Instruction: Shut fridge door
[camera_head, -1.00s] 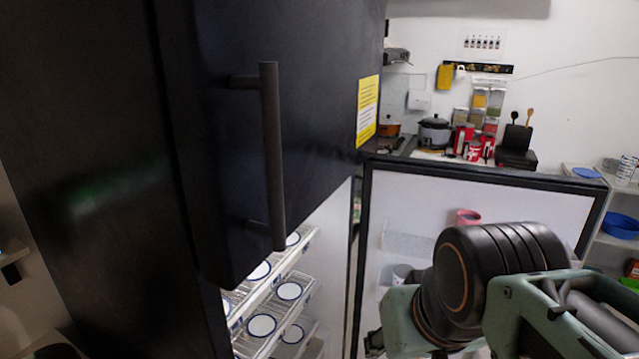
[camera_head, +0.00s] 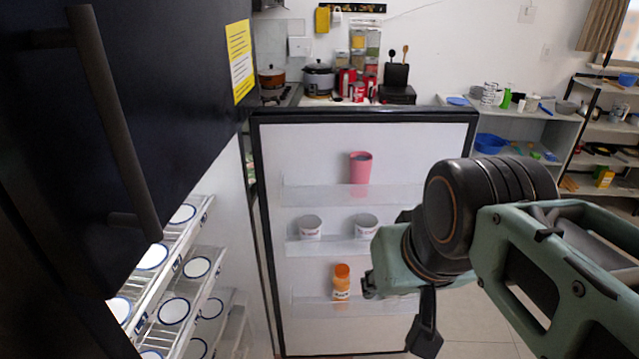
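The black fridge (camera_head: 190,60) fills the left side, with an upper door and its long dark handle (camera_head: 112,120). The lower fridge door (camera_head: 300,165) stands wide open, its white inner side facing me. Its shelves hold a pink cup (camera_head: 360,167), two white tubs (camera_head: 311,226) and an orange-capped bottle (camera_head: 341,281). My gripper (camera_head: 426,335) hangs at the end of my green and black arm, in front of the door's lower right part. Only a dark part of it shows, so its opening cannot be made out. I cannot tell whether it touches the door.
White plates with blue rims (camera_head: 173,311) sit on wire racks inside the fridge. Shelves (camera_head: 520,128) stand at the right. Bare floor (camera_head: 497,325) shows right of the door.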

